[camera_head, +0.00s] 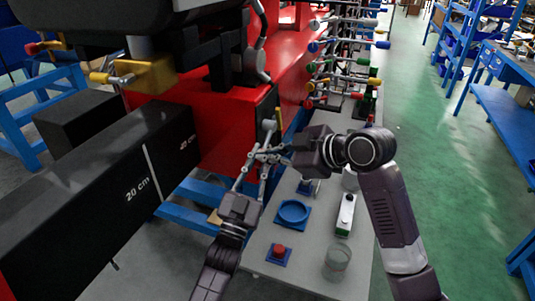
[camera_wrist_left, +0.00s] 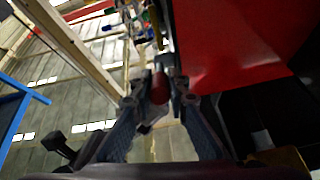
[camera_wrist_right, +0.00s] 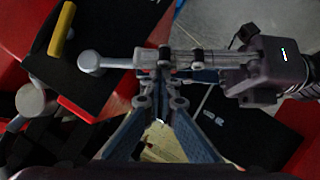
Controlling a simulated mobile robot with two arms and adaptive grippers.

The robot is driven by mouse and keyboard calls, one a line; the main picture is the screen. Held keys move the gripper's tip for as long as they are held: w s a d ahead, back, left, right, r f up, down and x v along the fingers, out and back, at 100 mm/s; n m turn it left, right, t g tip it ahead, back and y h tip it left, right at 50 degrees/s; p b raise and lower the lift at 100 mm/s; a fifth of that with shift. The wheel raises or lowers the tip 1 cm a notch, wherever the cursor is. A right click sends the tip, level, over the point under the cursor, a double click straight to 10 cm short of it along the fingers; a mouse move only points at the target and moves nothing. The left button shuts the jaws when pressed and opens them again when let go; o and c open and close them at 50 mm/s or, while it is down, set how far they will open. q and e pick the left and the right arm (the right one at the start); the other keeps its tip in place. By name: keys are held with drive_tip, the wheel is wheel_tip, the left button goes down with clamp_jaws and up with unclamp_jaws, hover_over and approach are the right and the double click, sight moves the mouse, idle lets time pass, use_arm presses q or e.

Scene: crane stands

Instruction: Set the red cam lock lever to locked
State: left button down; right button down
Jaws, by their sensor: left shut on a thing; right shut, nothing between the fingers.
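My left gripper (camera_head: 262,157) reaches up from the bottom beside the red machine block. In the left wrist view its fingers (camera_wrist_left: 160,90) are shut on a red rounded grip, which looks like the handle of the red cam lock lever (camera_wrist_left: 160,87). In the right wrist view a grey lever arm (camera_wrist_right: 118,63) runs from a round hub (camera_wrist_right: 90,62) to the left fingertips (camera_wrist_right: 150,60); the grip there is mostly hidden. My right gripper (camera_wrist_right: 160,112) is shut and empty, just beside the left fingers. I cannot read the lever's lock position.
A yellow-handled lever (camera_wrist_right: 62,30) stands near the hub. A black beam marked 20 cm (camera_head: 100,200) lies left of my left arm. On the grey bench are a blue ring (camera_head: 292,212), a red button (camera_head: 279,250), a glass (camera_head: 337,262) and a rack of coloured levers (camera_head: 340,60).

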use_arm(q)
drive_tip(key=shift+s+f, duration=0.1)
drive_tip(key=shift+f, duration=0.05)
use_arm(e)
drive_tip(key=shift+w+d+f, duration=0.15)
drive_tip(key=shift+d+f, duration=0.05)
drive_tip(key=shift+f, duration=0.45)
use_arm(q)
drive_tip(key=c, duration=1.8)
unclamp_jaws()
drive_tip(key=shift+c, duration=0.2)
drive_tip(key=shift+r, duration=0.2)
use_arm(e)
drive_tip(key=shift+a, duration=0.1)
